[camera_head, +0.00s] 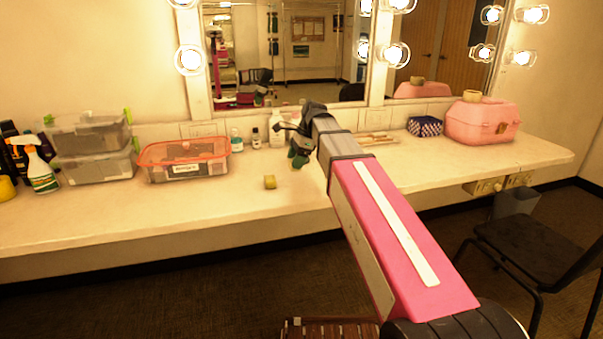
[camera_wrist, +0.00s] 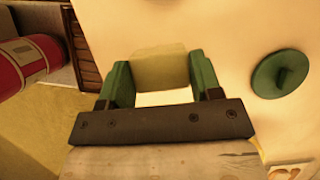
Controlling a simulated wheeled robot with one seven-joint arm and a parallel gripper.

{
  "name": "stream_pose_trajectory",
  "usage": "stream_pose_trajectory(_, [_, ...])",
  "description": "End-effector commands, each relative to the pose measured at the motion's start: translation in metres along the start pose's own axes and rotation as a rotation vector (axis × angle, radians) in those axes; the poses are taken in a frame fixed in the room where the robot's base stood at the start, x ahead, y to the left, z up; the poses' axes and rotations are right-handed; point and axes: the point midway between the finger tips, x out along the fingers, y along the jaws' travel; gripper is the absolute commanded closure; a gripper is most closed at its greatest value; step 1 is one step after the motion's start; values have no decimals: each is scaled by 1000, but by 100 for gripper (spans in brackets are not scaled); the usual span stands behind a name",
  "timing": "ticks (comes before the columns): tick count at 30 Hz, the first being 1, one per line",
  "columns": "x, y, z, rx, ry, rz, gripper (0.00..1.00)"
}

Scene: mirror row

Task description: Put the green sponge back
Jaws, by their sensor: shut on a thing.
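My gripper (camera_wrist: 160,82) has green fingers and is shut on an olive-yellow block (camera_wrist: 160,70). The block is shaped like a sponge; in this warm light I cannot tell for sure that it is the green one. The held block cannot be made out there. A round green thing with a raised middle (camera_wrist: 280,74) is on the counter to the right in the wrist view.
On the counter (camera_head: 210,215) stand an orange-rimmed clear box (camera_head: 185,170), stacked clear boxes (camera_head: 92,168), a spray bottle (camera_head: 40,172), small bottles (camera_head: 237,142), a patterned box (camera_head: 424,126) and a pink case (camera_head: 482,124). The counter's front strip is clear. A black chair (camera_head: 530,245) stands right.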

Motion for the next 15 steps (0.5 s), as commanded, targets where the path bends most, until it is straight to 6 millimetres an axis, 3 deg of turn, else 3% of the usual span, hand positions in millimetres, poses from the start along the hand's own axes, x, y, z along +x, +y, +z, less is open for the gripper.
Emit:
stream_pose_trajectory(6, [7, -19, -30, 1, 0, 1, 64])
stream_pose_trajectory(15, [22, -20, -40, 1, 0, 1, 64])
